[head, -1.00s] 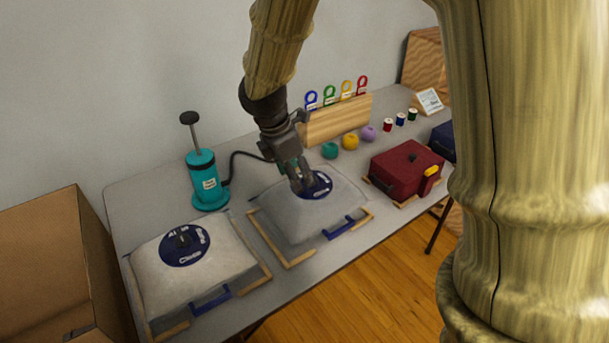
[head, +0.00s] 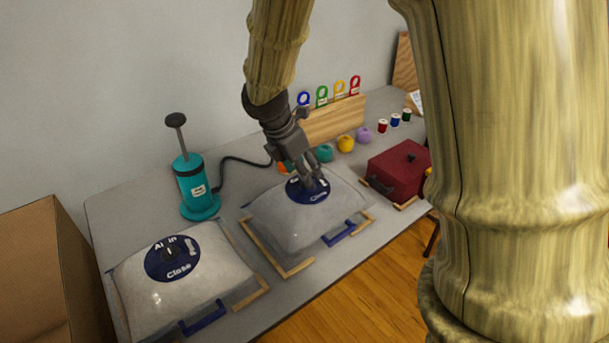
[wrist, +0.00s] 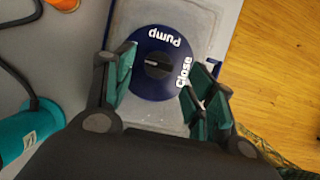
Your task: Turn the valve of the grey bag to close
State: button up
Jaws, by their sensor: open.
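The grey bag (head: 270,220) lies puffed up in a wooden corner frame in the middle of the table. Its round blue valve plate (head: 296,193) is on top, partly hidden by my gripper (head: 313,184). In the wrist view the plate (wrist: 143,84) reads "Pump" and "Close", with a black knob (wrist: 158,66) at its centre. The knob's bar lies roughly level in that picture; which label it points to is unclear. My gripper's green-padded fingers are open, one on each side of the knob, with gaps around it. Contact is not visible.
A paler bag (head: 150,300) with a similar valve (head: 172,259) lies at the left. A teal pump (head: 196,187) stands behind, its black hose (head: 243,159) running to an orange end (head: 283,167). A red box (head: 398,172) is right of the grey bag. A cardboard box (head: 35,260) stands far left.

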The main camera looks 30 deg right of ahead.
jog(key=shift+x, duration=1.3)
jog(key=c, duration=1)
